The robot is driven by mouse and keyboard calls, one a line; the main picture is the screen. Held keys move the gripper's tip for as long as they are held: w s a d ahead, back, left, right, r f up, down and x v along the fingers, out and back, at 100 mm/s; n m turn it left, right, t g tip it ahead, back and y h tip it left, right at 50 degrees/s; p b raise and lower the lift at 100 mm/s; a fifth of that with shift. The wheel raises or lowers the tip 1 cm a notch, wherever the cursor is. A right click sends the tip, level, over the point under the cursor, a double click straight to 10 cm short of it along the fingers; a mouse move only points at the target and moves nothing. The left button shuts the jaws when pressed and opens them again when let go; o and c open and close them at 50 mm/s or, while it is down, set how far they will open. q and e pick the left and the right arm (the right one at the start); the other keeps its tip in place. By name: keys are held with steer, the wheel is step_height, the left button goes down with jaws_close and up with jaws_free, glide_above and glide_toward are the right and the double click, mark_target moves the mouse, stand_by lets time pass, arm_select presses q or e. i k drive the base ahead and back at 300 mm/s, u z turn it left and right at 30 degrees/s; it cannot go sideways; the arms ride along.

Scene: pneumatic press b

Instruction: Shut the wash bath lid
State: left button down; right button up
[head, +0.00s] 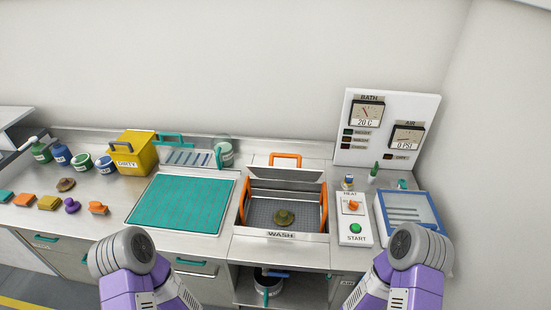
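The wash bath (280,237) is set in the steel counter right of centre, with the word WASH on its front. Its lid (287,170) stands raised at the back edge, with an orange handle (285,156) on top. Inside is a mesh basket (258,213) with orange handles at its left and right ends. A brown-green part (284,217) lies in the basket. My two purple arms come in at the bottom, left and right of the bath. Neither gripper's fingers show in the head view.
A control box (353,228) with an orange HEAT knob and green START button stands right of the bath. A blue-framed tray (412,212) is further right. A teal mat (183,205) and a yellow DIRTY bin (139,152) are to the left. A gauge panel (385,129) stands behind.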

mark_target(270, 171)
steer(key=z, duration=0.7)
steer(key=i, duration=0.45)
